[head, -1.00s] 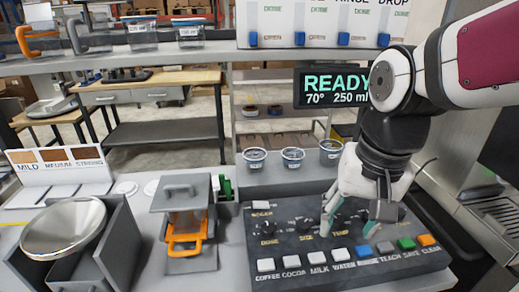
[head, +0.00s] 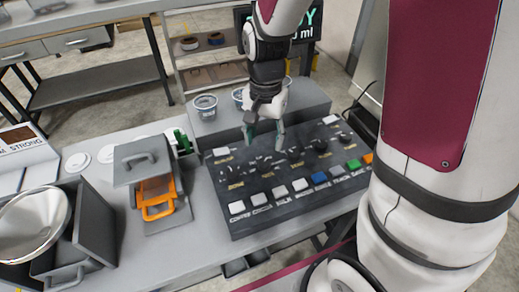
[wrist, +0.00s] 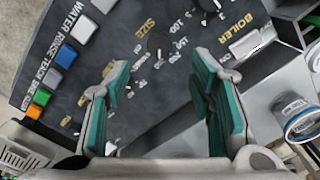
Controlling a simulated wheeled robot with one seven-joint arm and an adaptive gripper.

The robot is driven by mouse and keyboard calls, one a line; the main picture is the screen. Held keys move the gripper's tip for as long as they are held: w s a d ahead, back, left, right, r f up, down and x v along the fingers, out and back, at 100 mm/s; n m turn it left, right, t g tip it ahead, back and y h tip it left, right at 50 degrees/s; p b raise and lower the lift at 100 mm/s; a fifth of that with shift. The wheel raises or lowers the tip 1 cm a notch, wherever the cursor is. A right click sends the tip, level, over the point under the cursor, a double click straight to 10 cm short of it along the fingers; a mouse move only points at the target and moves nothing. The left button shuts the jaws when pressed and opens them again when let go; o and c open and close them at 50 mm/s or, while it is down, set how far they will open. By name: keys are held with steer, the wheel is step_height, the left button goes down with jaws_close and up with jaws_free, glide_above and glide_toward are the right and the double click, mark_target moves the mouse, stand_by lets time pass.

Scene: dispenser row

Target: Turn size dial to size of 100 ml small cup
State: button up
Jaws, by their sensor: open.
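The dark control panel (head: 300,195) sits on the bench with a row of dials and coloured buttons. The size dial (wrist: 158,42) is a dark knob by the yellow SIZE label in the wrist view, with numbers including 100 and 150 around it. Its exact pointer direction is hard to tell. My gripper (head: 265,138) hangs over the panel's back part, and its two green-padded fingers (wrist: 162,88) are apart with nothing between them. In the wrist view the dial lies beyond the fingertips, roughly between them. Contact is not visible.
Small lidded cups (head: 205,106) stand on the ledge behind the panel; one shows in the wrist view (wrist: 303,120). A grey box with an orange handle (head: 158,197) and a metal bowl (head: 34,222) stand left. The display (head: 305,22) is partly hidden by my arm.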

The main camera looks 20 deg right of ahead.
mark_target(264, 162)
step_height(264, 162, down, 8)
steer(key=shift+f, duration=0.25)
steer(key=shift+c, duration=0.6)
steer(key=c, duration=1.1)
